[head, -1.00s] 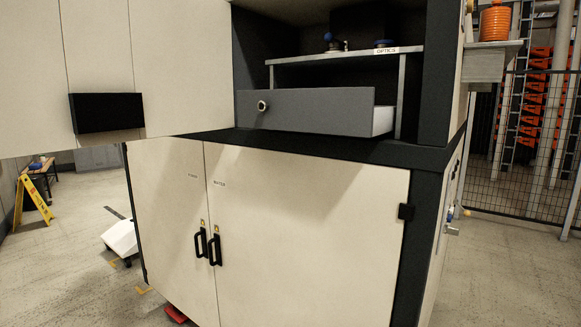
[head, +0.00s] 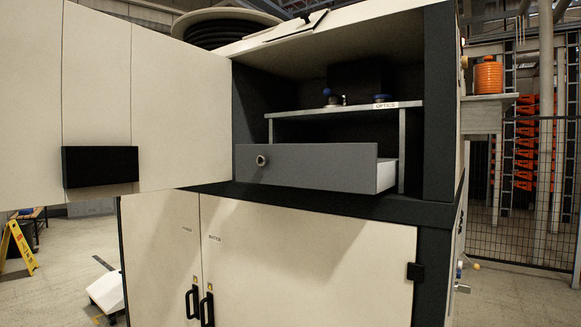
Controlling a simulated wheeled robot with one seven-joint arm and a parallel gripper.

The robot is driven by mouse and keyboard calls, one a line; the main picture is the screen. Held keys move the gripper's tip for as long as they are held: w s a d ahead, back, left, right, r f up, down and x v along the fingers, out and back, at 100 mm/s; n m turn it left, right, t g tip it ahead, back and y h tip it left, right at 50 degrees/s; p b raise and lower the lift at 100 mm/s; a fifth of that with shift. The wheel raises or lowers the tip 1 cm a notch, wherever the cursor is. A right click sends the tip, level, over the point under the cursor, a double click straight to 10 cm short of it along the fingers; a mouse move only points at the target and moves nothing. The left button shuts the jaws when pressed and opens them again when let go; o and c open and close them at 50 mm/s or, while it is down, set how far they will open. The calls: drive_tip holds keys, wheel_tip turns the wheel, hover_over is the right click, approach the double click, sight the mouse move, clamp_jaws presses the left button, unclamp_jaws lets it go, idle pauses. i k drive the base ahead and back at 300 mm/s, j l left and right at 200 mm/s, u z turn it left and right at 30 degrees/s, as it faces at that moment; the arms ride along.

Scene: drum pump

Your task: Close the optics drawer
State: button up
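The optics drawer (head: 320,166) has a grey front with a round knob (head: 261,161) near its left end. It sits pulled out, its white side showing at the right, under a shelf (head: 300,111) labelled OPTICS in the open upper bay of the cabinet. Two small blue-topped parts stand on that shelf. My gripper is not in view.
A large cream door (head: 95,100) with a black block on it stands open at the left. The lower cabinet doors (head: 300,265) are closed, with black handles. An orange ribbed item (head: 488,75) stands on a side ledge at the right. Floor shows on both sides.

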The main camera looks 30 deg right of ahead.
sight(353, 168)
drive_tip(key=i+z, duration=0.35)
drive_tip(key=i, duration=1)
drive_tip(key=k+u, duration=0.1)
drive_tip(key=u, duration=0.4)
drive_tip(key=k+j+u, duration=0.1)
drive_tip(key=u, duration=0.35)
